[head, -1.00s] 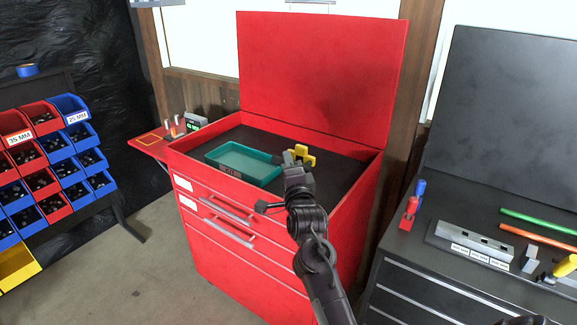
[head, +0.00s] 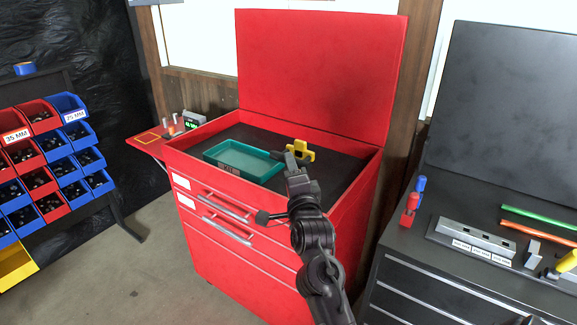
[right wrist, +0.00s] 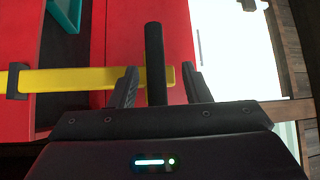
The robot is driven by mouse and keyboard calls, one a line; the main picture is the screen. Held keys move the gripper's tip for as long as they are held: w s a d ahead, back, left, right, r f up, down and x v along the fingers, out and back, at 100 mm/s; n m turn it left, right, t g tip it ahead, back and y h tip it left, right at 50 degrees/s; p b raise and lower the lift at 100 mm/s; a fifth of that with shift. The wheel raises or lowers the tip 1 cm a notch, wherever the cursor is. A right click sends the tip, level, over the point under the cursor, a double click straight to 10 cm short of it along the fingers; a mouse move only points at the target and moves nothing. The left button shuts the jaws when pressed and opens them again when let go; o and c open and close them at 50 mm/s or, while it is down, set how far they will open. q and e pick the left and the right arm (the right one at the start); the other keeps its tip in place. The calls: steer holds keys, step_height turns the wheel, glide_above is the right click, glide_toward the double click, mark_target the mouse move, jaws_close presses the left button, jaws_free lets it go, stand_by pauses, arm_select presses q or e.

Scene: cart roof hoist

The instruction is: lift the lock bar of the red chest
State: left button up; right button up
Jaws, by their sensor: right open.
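The red chest (head: 245,275) stands open with its lid raised. A yellow piece (head: 302,150), which looks like part of the lock bar, shows in it just behind my right gripper (head: 290,160). In the right wrist view the yellow bar (right wrist: 75,80) runs in from the left, with a black clip near its left end. A black upright post (right wrist: 154,45) crosses the bar near its right end and stands between the two fingers of my right gripper (right wrist: 160,70). The fingers are apart; I cannot tell whether either touches the post. My left gripper is out of view.
A teal tray (head: 242,160) lies in the chest's top. A red side shelf (head: 148,142) holds small items. A black workbench (head: 410,268) with tools stands close on the right. Blue and red bins (head: 62,168) stand on the left. Floor (head: 160,270) is clear between.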

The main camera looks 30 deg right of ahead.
steer(key=v, duration=0.3)
steer(key=shift+b, duration=0.3)
steer(key=w+a+f+n+g+y, duration=0.2)
steer(key=a+f+n, duration=0.2)
steer(key=f, duration=0.8)
steer(key=w+a+f+n+g+y, duration=0.1)
steer(key=a+f+n+y, duration=0.2)
steer(key=f, duration=0.8)
steer(key=s+a+f+n+g+y, duration=0.1)
steer(key=s+a+f+n+g, duration=0.15)
steer(key=f, duration=0.55)
steer(key=s+a+f+n+g, duration=0.15)
steer(key=s+f, duration=0.25)
steer(key=f, duration=0.4)
steer(key=s+a+f+n+g+y, duration=0.1)
steer(key=s+a+f+n, duration=0.15)
steer(key=f, duration=0.45)
steer(key=s+a+f+n+g, duration=0.1)
steer(key=s+f+n+g, duration=0.45)
steer(key=s+f, duration=1.25)
steer(key=s+d+f+n+g, duration=0.1)
steer(key=s+f+n+g, duration=0.1)
steer(key=s, duration=0.8)
steer(key=s+d+f+n+g, duration=0.1)
steer(key=s+f, duration=0.3)
steer(key=s, duration=0.7)
steer(key=shift+s+d+f+n+g, duration=0.2)
steer(key=shift+n+g, duration=0.15)
steer(key=shift+n, duration=0.35)
